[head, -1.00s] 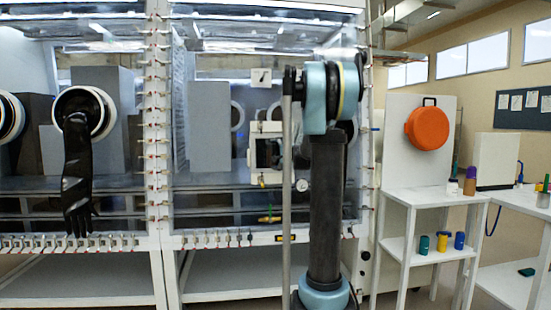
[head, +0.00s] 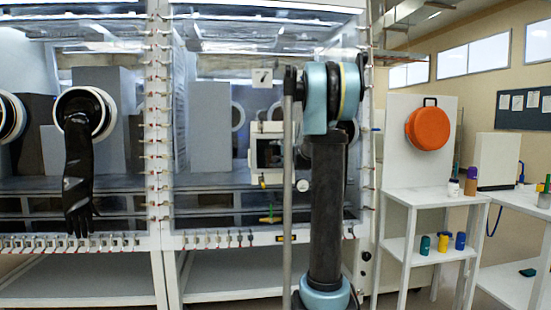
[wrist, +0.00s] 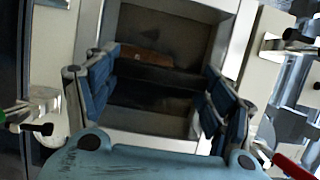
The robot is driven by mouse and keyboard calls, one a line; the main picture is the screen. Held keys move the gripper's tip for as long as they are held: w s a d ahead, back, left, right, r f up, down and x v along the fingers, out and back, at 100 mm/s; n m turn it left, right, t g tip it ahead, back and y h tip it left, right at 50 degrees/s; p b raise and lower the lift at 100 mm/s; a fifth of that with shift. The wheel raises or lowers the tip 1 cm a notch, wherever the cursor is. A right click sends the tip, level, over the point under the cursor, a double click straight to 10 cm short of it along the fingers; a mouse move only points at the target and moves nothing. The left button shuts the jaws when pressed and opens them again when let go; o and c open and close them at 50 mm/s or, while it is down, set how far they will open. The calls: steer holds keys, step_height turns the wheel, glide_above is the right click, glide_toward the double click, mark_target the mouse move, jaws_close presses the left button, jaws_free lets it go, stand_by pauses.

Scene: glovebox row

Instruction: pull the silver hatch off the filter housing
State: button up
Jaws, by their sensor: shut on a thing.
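The filter housing (head: 268,128) is a pale box behind the clear front of the glovebox, left of my arm in the head view. My gripper (wrist: 157,84) has blue-padded fingers at both sides of a dull grey metallic piece, which I take for the silver hatch (wrist: 155,98). The gripper is shut on it. A brown patch shows just above it. My arm hides the gripper in the head view.
A round gauge (head: 303,185) and a yellow-handled valve (head: 270,219) sit near the housing. A red handle (wrist: 292,166) and a green one (wrist: 14,112) flank the gripper. A black glove (head: 78,180) hangs at left. White shelves (head: 425,197) stand at right.

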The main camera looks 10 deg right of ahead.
steer(key=shift+r, duration=0.1)
stand_by(0.3)
steer(key=shift+s+r, duration=0.1)
steer(key=shift+s, duration=0.45)
steer(key=shift+s+r, duration=0.1)
steer(key=shift+s, duration=1.1)
steer(key=s+r, duration=0.1)
steer(key=s, duration=0.6)
steer(key=shift+s, duration=0.4)
stand_by(1.0)
stand_by(0.3)
